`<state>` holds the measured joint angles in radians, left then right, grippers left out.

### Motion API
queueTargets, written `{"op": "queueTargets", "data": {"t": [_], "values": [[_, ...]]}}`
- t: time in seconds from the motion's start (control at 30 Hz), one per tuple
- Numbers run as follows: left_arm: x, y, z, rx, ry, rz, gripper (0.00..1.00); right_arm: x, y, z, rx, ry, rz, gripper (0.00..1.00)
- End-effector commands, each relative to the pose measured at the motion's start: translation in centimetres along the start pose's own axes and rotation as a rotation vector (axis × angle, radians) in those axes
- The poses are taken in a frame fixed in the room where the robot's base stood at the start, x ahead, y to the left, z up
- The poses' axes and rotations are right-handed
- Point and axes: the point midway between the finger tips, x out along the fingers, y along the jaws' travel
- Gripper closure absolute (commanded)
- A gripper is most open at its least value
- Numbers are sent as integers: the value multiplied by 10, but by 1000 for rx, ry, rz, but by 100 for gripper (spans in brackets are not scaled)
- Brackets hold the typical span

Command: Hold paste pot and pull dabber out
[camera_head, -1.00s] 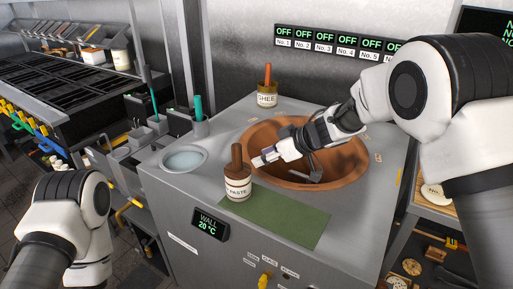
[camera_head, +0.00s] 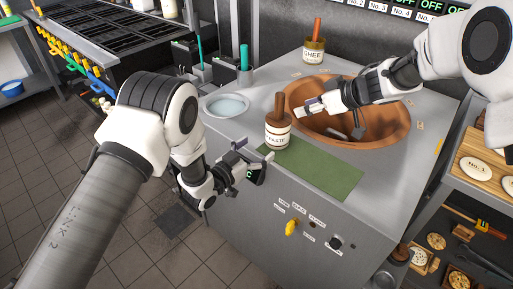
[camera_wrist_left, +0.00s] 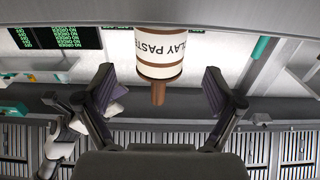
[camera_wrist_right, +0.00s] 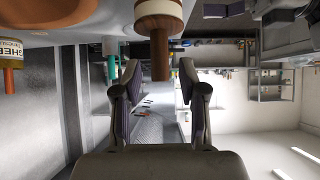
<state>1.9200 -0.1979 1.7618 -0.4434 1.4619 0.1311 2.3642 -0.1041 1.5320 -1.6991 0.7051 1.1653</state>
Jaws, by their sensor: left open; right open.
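The paste pot (camera_head: 278,133), a white labelled jar with brown bands, stands upright on the counter at the edge of the green mat. The brown dabber (camera_head: 279,103) stands up out of its top. In the left wrist view the pot (camera_wrist_left: 160,45) appears upside down beyond the fingers. My left gripper (camera_head: 245,158) is open and empty, in front and to the left of the pot, apart from it. My right gripper (camera_head: 306,108) is open, just right of the dabber, above the tandoor opening's near rim. In the right wrist view the dabber (camera_wrist_right: 160,55) lies ahead between the open fingers.
The copper tandoor opening (camera_head: 385,133) lies right of the pot. A ghee jar (camera_head: 314,50) with a brown handle stands behind. A bowl of water (camera_head: 226,105) is at the left of the counter. The green mat (camera_head: 320,175) is bare.

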Motion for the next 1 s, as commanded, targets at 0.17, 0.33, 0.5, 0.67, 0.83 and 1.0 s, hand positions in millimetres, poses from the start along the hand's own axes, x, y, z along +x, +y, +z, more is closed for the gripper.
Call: {"op": "queueTargets", "data": {"t": [0.17, 0.33, 0.5, 0.67, 0.83, 1.0], "values": [[17, 1, -5, 9, 5, 4, 8, 0, 0, 0, 0, 0, 0, 58], [49, 2, -5, 8, 4, 4, 8, 0, 0, 0, 0, 0, 0, 58], [73, 1, -4, 6, 3, 2, 8, 0, 0, 0, 0, 0, 0, 58], [79, 1, -4, 6, 1, 1, 8, 0, 0, 0, 0, 0, 0, 58], [79, 1, -4, 5, 1, 0, 15, 0, 0, 0, 0, 0, 0, 58], [79, 1, -4, 5, 1, 0, 75, 0, 0, 0, 0, 0, 0, 58]]}}
